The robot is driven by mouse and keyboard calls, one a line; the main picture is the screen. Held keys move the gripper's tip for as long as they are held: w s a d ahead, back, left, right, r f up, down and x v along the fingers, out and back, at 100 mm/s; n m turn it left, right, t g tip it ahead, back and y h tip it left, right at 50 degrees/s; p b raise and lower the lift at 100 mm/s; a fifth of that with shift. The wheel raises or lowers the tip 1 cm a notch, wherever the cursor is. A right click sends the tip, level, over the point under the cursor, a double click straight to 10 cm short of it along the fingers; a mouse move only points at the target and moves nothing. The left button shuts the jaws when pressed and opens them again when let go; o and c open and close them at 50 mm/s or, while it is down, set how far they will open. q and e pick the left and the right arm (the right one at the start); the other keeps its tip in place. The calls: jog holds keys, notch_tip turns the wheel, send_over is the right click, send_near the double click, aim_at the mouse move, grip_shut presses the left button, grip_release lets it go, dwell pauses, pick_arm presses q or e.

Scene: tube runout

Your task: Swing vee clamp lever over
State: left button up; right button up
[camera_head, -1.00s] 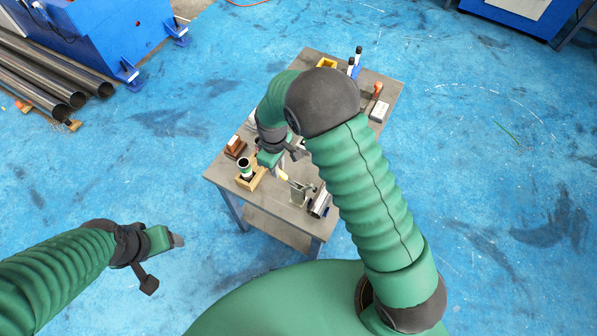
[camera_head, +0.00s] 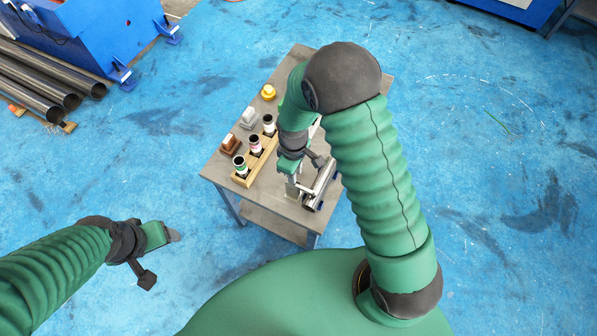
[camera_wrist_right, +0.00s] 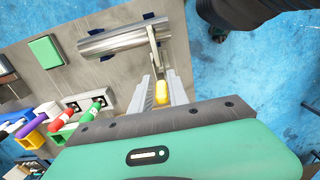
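A silver tube (camera_wrist_right: 122,36) lies on the table by the vee clamp, and its end shows in the head view (camera_head: 322,181). The clamp lever (camera_wrist_right: 154,48) is a thin metal arm with a yellow grip (camera_wrist_right: 161,88). In the right wrist view my right gripper (camera_wrist_right: 162,90) has one finger on each side of the yellow grip. The fingers look apart, and firm contact cannot be made out. In the head view my right gripper (camera_head: 291,180) is low over the table beside the clamp, partly hidden by my arm. My left gripper (camera_head: 172,236) is off the table's left side.
Blue floor surrounds the table.

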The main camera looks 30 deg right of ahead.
jog(key=o, duration=0.3)
jog(key=shift+w, duration=0.2)
jog(key=shift+a+r, duration=0.1)
notch_tip(320, 180, up, 7)
jog(key=p, duration=0.6)
jog(key=shift+w, duration=0.1)
notch_tip(320, 180, up, 17)
jog(key=s+f+m+t, duration=0.1)
jog(key=s+m, duration=0.1)
jog(key=s, duration=0.1)
jog(key=s+d+f+m+t, duration=0.1)
jog(key=s+f+m, duration=0.1)
jog(key=s+m, duration=0.1)
jog(key=s+f+m, duration=0.1)
jog(key=s+m, duration=0.1)
jog(key=s, duration=0.1)
jog(key=shift+s+d+f+m+t, duration=0.2)
jog(key=shift+s+m+t, duration=0.1)
jog(key=shift+s+t, duration=0.1)
